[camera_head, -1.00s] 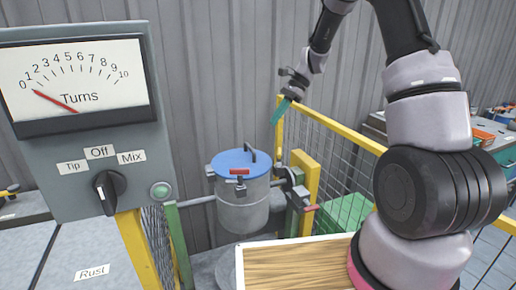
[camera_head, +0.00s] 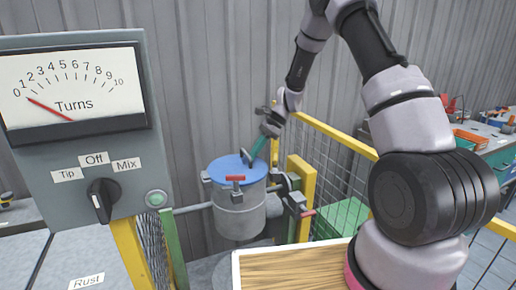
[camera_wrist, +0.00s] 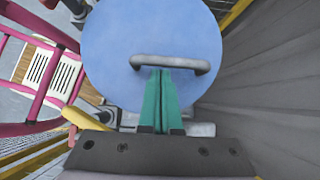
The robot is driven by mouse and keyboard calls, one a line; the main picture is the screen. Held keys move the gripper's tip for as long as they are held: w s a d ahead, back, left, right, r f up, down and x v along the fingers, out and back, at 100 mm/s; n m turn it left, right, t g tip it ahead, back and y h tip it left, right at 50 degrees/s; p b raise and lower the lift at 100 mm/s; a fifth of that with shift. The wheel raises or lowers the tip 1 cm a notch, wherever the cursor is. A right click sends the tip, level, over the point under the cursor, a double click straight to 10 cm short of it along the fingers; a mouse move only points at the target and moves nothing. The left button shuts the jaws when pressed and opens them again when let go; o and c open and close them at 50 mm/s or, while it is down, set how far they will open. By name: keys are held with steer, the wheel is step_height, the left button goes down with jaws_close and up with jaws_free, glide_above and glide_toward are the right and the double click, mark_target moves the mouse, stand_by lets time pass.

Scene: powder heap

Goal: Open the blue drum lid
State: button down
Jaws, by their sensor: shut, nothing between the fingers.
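The blue drum lid (camera_head: 234,169) lies flat on top of the grey drum (camera_head: 238,212), closed. In the wrist view the lid (camera_wrist: 125,35) fills the upper middle, with a grey bar handle (camera_wrist: 190,64) across it. My gripper (camera_head: 253,157) has green fingers and is at the lid's right edge, close to the handle. In the wrist view my gripper's fingertips (camera_wrist: 161,72) are shut together and reach the handle's long bar; I cannot tell whether they touch it. Nothing is between the fingers. A latch with a red grip (camera_head: 235,178) is on the drum's front rim.
A control box with a Turns dial (camera_head: 75,90) and a knob (camera_head: 103,195) stands at the left. Yellow mesh fencing (camera_head: 335,170) runs behind and right of the drum. A wooden tray (camera_head: 236,270) is in front.

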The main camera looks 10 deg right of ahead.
mark_target(239, 165)
stand_by(0.4)
steer(key=shift+s+a+r+h, duration=0.1)
steer(key=shift+a+r+h, duration=0.15)
steer(key=shift+r, duration=0.25)
steer(key=shift+w+a+r+h, duration=0.1)
steer(key=shift+r+h, duration=0.25)
steer(key=shift+r, duration=0.15)
steer(key=shift+s+a+r+h, duration=0.1)
steer(key=shift+a+r+h, duration=0.15)
steer(key=shift+r, duration=0.25)
steer(key=s+a+r+t+h, duration=0.2)
steer(key=a+r+h, duration=0.3)
steer(key=a, duration=0.6)
steer(key=s+a+r+t+h, duration=0.1)
steer(key=s+a+r+h, duration=0.3)
steer(key=a, duration=0.7)
steer(key=shift+s+a+r+t+h, duration=0.15)
steer(key=shift+r+t+h, duration=0.25)
steer(key=shift+r+h, duration=0.85)
steer(key=shift+f+h, duration=0.3)
